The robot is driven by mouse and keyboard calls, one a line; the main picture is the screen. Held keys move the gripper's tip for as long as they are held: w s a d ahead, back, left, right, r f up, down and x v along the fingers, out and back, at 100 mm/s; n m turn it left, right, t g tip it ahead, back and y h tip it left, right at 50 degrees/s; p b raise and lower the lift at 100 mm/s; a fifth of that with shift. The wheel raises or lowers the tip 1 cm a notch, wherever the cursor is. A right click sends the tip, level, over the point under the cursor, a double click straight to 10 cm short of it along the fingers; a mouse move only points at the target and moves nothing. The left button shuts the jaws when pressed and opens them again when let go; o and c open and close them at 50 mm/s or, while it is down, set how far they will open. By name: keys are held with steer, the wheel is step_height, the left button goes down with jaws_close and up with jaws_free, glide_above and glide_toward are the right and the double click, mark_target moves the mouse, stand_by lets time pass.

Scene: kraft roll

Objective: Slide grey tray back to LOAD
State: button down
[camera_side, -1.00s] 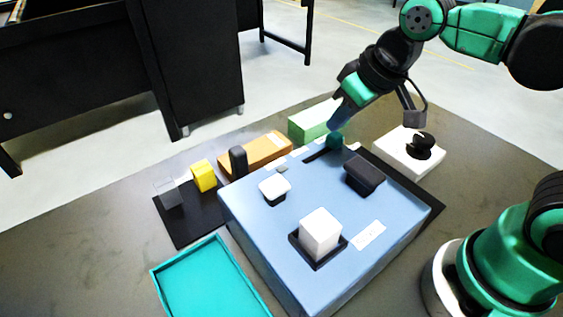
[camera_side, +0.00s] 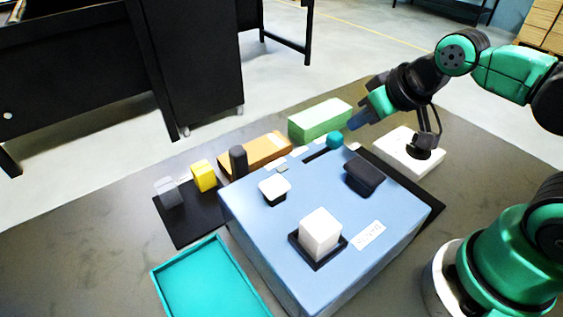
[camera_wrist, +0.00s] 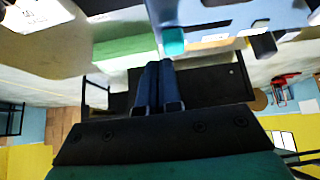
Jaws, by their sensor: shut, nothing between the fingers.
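A dark grey square tray (camera_side: 300,254) sits on top of the blue box (camera_side: 255,235), with a white block (camera_side: 320,234) standing in it. A pale label (camera_side: 370,235) lies right of the tray; I cannot read its lettering. A teal knob (camera_side: 335,140) stands at the right end of a dark slot at the back of the box; the wrist view shows it too (camera_wrist: 173,42). My gripper (camera_side: 354,125) is shut and empty, above and right of the knob, apart from it. Its blue fingers also show together in the wrist view (camera_wrist: 156,66).
On the box are a dark block (camera_side: 365,174) and a white-topped piece (camera_side: 274,187). Behind it lie a green block (camera_side: 320,120) and an orange box (camera_side: 262,152). A white base with a black knob (camera_side: 408,150) stands right. A teal bin (camera_side: 208,280) lies at front left.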

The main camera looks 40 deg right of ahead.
mark_target(237, 149)
steer(key=c, duration=0.9)
jaws_free()
steer(key=shift+w+a+r, duration=0.15)
steer(key=o, duration=0.4)
steer(key=shift+w+a+r+g, duration=0.3)
steer(key=shift+w+a, duration=0.05)
steer(key=shift+c, duration=0.2)
steer(key=w+a+g, duration=0.1)
steer(key=w+a+r, duration=0.1)
steer(key=w+a, duration=0.1)
steer(key=w+a+g, duration=0.1)
steer(key=shift+w+a+r+g+y, duration=0.15)
steer(key=shift+a+r+g+y, duration=0.15)
steer(key=shift+a+y, duration=0.1)
steer(key=w+a+f+g, duration=0.1)
steer(key=a, duration=0.2)
steer(key=w+a+f+g, duration=0.1)
steer(key=w+a, duration=0.1)
steer(key=a, duration=0.1)
steer(key=w+a+f+g, duration=0.1)
steer(key=a, duration=0.2)
steer(key=shift+w+a+f+g+h, duration=0.1)
steer(key=shift+w+f+g+h, duration=0.05)
steer(key=shift+w+g+h, duration=0.15)
steer(key=shift+a+f, duration=0.45)
steer(key=shift+a, duration=0.05)
steer(key=shift+f, duration=2.7)
jaws_close()
